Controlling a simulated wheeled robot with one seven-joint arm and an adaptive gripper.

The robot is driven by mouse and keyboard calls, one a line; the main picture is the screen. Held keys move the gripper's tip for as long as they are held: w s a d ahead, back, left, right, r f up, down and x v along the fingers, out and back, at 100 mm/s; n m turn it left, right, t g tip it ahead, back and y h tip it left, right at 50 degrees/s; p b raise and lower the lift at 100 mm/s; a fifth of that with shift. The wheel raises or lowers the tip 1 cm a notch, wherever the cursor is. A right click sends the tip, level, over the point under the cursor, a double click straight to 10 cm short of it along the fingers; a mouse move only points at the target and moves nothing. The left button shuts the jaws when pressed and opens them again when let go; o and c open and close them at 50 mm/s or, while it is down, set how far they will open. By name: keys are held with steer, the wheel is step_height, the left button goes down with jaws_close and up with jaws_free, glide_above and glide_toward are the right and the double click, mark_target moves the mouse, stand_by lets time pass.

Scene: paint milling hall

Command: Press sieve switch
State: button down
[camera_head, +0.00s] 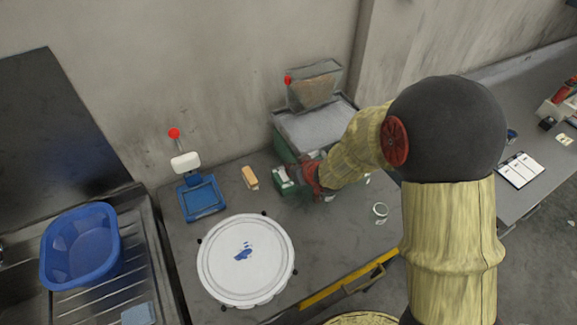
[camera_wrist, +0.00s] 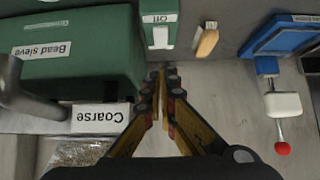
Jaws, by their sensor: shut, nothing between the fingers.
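The bead sieve (camera_head: 283,144) is a green machine with a grey top, at the back of the bench in the head view. In the wrist view its green housing (camera_wrist: 85,55) is labelled "Bead sieve", with a "Coarse" label beside it. A smaller green box (camera_wrist: 157,8) carries an "Off" label and a white switch piece (camera_wrist: 160,37). My gripper (camera_wrist: 163,75) is shut and empty, its fingertips pointing toward this box and appearing just short of the white piece; contact cannot be told. In the head view my gripper (camera_head: 308,179) partly covers the box (camera_head: 286,184).
A brush (camera_wrist: 206,40) and a blue stand with a red-knobbed lever (camera_head: 200,197) are left of the sieve in the head view. A round white lid (camera_head: 246,280) lies in front, with a glass jar (camera_head: 380,212) to the right. A blue basin (camera_head: 80,247) stands far left.

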steer(key=p+v, duration=0.1)
steer(key=v, duration=0.5)
steer(key=shift+s+f, duration=0.1)
steer(key=shift+f, duration=0.05)
steer(key=shift+f+b, duration=0.1)
steer(key=shift+b, duration=0.8)
steer(key=shift+w+a+r+t+b, duration=0.15)
steer(key=shift+w+r+t+b, duration=0.3)
steer(key=shift+b, duration=0.8)
steer(key=shift+f, duration=0.15)
